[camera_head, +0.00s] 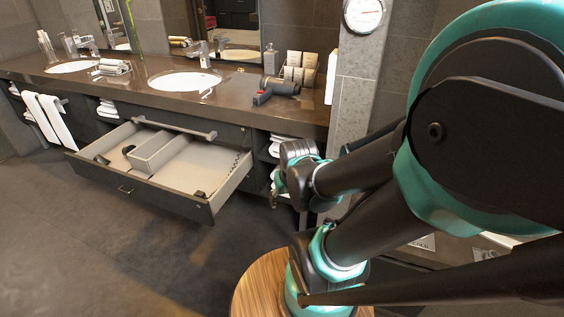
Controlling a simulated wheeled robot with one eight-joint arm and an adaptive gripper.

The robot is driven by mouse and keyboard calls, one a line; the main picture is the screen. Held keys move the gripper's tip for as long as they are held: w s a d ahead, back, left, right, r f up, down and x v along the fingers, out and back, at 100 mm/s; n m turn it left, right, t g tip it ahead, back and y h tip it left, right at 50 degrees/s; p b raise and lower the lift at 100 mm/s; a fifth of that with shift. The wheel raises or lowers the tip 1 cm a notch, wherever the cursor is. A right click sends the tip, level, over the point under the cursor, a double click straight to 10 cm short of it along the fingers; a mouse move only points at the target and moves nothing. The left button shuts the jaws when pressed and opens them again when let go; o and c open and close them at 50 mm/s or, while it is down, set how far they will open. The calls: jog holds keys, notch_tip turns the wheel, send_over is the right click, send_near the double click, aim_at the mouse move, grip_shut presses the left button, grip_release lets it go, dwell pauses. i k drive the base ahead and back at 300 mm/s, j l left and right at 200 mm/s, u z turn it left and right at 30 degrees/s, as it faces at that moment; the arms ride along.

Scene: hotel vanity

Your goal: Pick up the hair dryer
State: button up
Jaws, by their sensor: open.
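A dark hair dryer (280,87) with a red part on its handle lies on the brown vanity counter (232,105), near the counter's right end. My gripper (275,192) is small and partly hidden by my own arm. It is open, in front of the cabinet's right end, below counter height and apart from the hair dryer. Nothing shows between its fingers.
An open drawer (150,185) juts out below the counter, left of my gripper, with a few small dark items inside. Boxes (300,68) and a white upright item (331,78) stand beside the dryer. A round wooden top (255,290) is in the foreground. Counter left of the dryer is partly clear.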

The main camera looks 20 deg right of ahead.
aim_at(281, 87)
jog(key=i+j+z, duration=0.4)
jog(key=j+z, duration=0.15)
jog(key=i+j+z, duration=0.15)
jog(key=j+z, duration=0.15)
jog(key=j, duration=0.15)
